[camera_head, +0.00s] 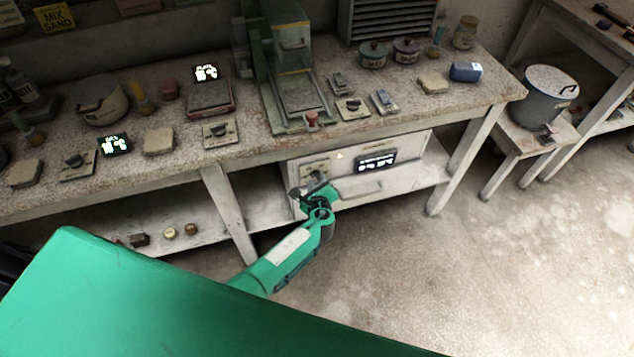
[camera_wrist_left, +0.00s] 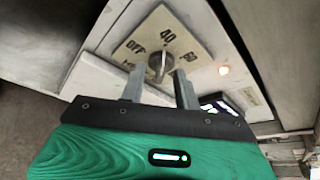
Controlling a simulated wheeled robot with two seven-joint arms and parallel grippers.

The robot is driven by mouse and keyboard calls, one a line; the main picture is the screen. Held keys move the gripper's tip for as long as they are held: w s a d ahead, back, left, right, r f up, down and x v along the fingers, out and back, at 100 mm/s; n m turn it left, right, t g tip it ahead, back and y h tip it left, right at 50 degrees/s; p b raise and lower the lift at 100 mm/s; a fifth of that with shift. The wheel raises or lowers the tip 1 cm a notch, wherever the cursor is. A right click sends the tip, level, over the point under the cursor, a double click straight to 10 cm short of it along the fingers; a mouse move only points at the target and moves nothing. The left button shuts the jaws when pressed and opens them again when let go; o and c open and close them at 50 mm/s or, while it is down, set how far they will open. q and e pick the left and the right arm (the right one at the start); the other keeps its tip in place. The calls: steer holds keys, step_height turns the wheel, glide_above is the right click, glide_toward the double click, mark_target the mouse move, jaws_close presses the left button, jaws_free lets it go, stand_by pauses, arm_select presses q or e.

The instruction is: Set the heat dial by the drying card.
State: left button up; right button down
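The heat dial (camera_wrist_left: 158,68) is a dark round knob on a cream plate (camera_wrist_left: 190,32) marked OFF, 40 and 60, with another mark partly hidden. Its white pointer line is toward 40. The plate is on the white cabinet front under the bench, and shows in the head view (camera_head: 316,168). My left gripper (camera_wrist_left: 160,82) is in front of the dial, its fingers apart, one tip on each side of the knob; I cannot tell whether they touch it. In the head view my left gripper (camera_head: 312,187) covers the knob. I cannot make out a drying card. My right gripper is not in view.
A small lamp (camera_wrist_left: 223,70) glows beside the plate. A dark display (camera_head: 376,161) and a handle (camera_head: 362,190) are on the cabinet front. Yellow MIX SAND card (camera_head: 55,18) hangs on the wall. The floor in front is clear.

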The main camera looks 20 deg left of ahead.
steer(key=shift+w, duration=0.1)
arm_select(q)
steer(key=shift+s+d+r, duration=0.1)
steer(key=shift+s, duration=0.1)
steer(key=v, duration=1.3)
steer(key=shift+p, duration=0.3)
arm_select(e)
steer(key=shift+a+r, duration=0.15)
arm_select(q)
steer(key=shift+s, duration=0.15)
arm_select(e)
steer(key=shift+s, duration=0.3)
